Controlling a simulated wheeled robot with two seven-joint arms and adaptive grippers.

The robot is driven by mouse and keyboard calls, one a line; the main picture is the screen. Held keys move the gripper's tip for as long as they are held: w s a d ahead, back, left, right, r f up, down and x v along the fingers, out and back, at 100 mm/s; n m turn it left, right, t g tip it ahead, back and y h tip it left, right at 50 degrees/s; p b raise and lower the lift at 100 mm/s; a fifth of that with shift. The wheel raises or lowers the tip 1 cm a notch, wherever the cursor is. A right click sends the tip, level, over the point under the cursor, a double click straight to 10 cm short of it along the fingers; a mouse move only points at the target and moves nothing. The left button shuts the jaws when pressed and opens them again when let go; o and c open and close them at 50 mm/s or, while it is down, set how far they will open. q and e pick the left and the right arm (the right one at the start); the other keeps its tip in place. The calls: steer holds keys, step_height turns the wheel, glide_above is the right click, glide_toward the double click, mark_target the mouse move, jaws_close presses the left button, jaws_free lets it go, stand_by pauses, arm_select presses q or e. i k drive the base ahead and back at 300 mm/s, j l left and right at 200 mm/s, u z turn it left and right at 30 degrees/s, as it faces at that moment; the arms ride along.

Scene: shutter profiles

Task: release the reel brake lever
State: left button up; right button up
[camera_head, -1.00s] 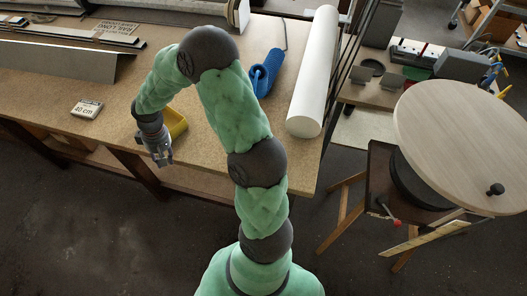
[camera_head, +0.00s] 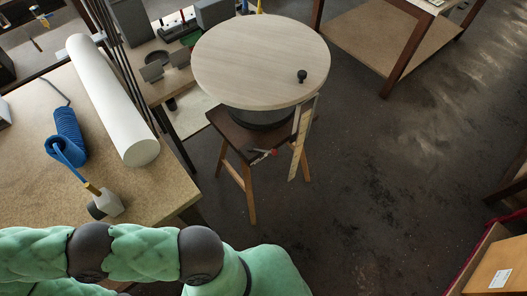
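The reel is a pale round wooden disc (camera_head: 262,58) with a black knob (camera_head: 302,76) near its right edge. It sits on a dark round hub (camera_head: 262,118) on a wooden stool (camera_head: 238,140). A small lever with a red tip (camera_head: 272,152), apparently the brake lever, shows at the stool's front edge below the disc. It is too small to tell its exact position. One of my arms crosses the lower left, well away from the reel. Neither gripper is in view.
A pale strip (camera_head: 300,140) hangs beside the stool's right side. Floor right of the stool is clear.

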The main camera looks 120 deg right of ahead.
mark_target(274, 153)
steer(key=z, duration=0.4)
steer(key=k+z, duration=0.1)
steer(key=z, duration=0.3)
steer(key=l+z, duration=0.1)
steer(key=z, duration=0.75)
steer(key=l+z, duration=0.15)
steer(key=z, duration=2.35)
steer(key=i+j, duration=0.05)
